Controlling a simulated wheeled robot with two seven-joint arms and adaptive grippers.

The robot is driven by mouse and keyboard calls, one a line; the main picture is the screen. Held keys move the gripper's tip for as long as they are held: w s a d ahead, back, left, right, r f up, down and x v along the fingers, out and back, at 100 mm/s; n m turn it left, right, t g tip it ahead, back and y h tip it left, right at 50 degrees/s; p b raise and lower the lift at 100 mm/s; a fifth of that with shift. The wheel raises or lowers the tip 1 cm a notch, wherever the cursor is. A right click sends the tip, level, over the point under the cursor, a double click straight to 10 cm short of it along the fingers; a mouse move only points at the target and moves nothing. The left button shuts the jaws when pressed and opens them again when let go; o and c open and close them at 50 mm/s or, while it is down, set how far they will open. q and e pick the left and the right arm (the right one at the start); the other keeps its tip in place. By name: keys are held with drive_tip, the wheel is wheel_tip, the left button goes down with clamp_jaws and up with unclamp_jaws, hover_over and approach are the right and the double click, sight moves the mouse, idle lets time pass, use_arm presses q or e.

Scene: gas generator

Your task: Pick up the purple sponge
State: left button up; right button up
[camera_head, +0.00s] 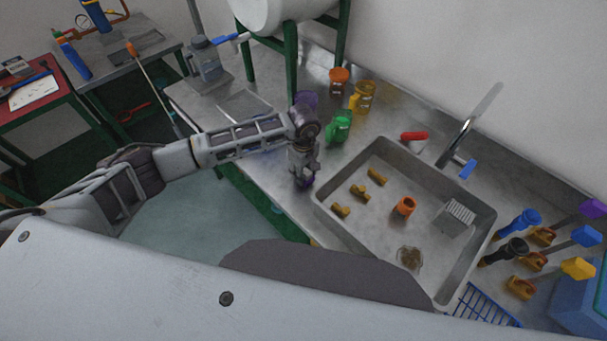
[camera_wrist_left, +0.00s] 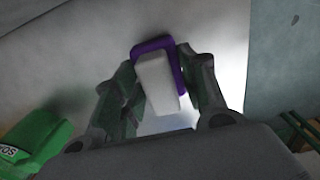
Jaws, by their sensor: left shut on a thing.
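My left gripper (camera_head: 304,180) points down over the steel counter, just left of the sink. Its fingers are shut on the purple sponge (camera_head: 308,182), of which only a small purple part shows below the fingers in the head view. In the left wrist view the sponge (camera_wrist_left: 157,78) sits between the two fingers of the left gripper (camera_wrist_left: 160,85). It has a purple layer and a pale grey-white block. I cannot tell whether it touches the counter. My right gripper is not in view.
A green container (camera_head: 339,127) stands close behind the gripper. A faucet (camera_head: 459,143) rises behind the sink. Brushes and holders stand at the right.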

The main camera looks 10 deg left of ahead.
sight(304, 169)
use_arm(q)
drive_tip(key=shift+r+b, duration=0.65)
drive_tip(key=shift+r, duration=3.65)
drive_tip(key=shift+o, duration=1.3)
drive_tip(key=shift+c, duration=1.2)
drive_tip(key=shift+a, duration=0.15)
